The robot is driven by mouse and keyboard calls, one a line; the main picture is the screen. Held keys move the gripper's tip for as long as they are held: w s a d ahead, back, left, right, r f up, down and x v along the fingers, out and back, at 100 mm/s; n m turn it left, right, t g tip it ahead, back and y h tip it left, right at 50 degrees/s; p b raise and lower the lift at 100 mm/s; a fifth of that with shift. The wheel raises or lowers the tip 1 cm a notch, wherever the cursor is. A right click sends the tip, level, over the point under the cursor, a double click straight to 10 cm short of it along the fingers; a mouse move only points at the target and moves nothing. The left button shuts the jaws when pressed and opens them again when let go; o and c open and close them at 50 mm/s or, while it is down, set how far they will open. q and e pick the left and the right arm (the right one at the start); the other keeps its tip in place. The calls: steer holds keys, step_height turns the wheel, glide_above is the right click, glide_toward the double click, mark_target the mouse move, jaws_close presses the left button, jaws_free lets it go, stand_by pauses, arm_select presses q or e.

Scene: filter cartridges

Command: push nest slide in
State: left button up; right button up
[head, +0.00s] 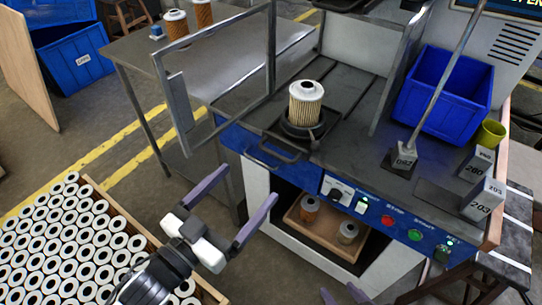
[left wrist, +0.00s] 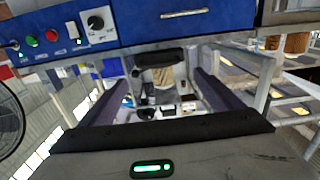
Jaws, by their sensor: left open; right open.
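The nest slide is a dark plate with a round black nest (head: 300,131) and a front handle (head: 268,160) that reaches the blue front edge of the machine. A pleated filter cartridge (head: 305,105) with a white top stands upright in the nest. My left gripper (head: 252,183) is open and empty, in front of and below the handle, apart from it. Its two purple fingers also show spread in the left wrist view (left wrist: 155,100). Only the purple fingertips of my right gripper (head: 342,294) show at the bottom edge of the head view, apart from each other.
A metal-framed door (head: 184,112) stands open left of the slide. A blue bin (head: 444,92), a rod on a block (head: 404,156) and numbered blocks (head: 484,198) are on the right. A panel with knob and buttons (head: 388,221) faces front. A crate of white-topped cartridges (head: 215,292) stands lower left.

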arm_select(q)
steer(key=x, duration=0.9)
steer(key=shift+w+d, duration=0.2)
steer(key=shift+w, duration=0.1)
